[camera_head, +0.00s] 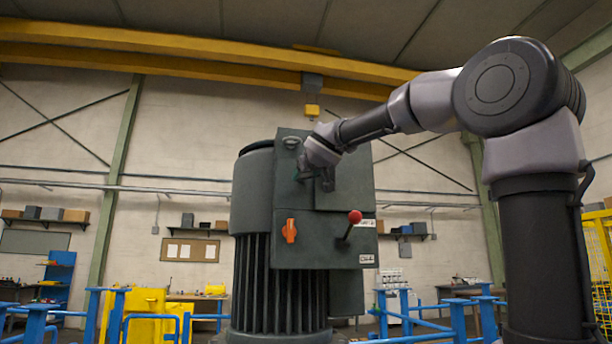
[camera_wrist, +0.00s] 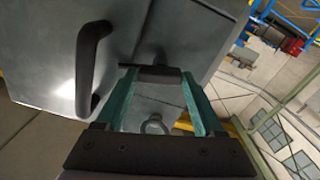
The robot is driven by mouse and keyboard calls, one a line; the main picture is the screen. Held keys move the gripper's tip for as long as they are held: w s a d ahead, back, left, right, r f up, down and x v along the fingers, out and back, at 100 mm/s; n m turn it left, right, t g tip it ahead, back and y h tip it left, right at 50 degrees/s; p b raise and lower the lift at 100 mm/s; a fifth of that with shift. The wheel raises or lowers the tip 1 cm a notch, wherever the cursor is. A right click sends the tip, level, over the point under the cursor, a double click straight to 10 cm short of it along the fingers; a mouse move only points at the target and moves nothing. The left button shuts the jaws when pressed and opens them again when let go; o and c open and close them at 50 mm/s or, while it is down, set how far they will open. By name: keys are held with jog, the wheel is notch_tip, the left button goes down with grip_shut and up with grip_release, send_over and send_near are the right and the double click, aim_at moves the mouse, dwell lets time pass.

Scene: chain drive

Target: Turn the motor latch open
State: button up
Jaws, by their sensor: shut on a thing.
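The grey-green motor (camera_head: 252,190) stands in the middle of the head view, with a box-shaped housing on its front. My gripper (camera_head: 304,177) is at the upper part of that housing. In the wrist view my gripper (camera_wrist: 160,76) has its two teal fingers on either side of a short dark bar, the motor latch (camera_wrist: 158,74), and is shut on it. The latch sits on a round stem against the grey housing face. In the head view my gripper and wrist hide the latch. I cannot tell how far it is turned.
A dark curved handle (camera_wrist: 88,70) stands out left of my fingers in the wrist view. Below my gripper are an orange knob (camera_head: 290,231) and a red-balled lever (camera_head: 355,217). A lifting ring (camera_head: 291,142) is above. Blue railings (camera_head: 458,318) stand around the motor.

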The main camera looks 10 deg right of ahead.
jog(key=n, duration=0.3)
jog(key=shift+n, duration=0.3)
jog(key=n, duration=0.3)
jog(key=shift+n, duration=0.3)
jog(key=n, duration=0.3)
jog(key=shift+n, duration=2.2)
jog(key=shift+f, duration=0.1)
jog(key=o, duration=1.4)
jog(key=s, duration=1)
jog(key=shift+s, duration=0.4)
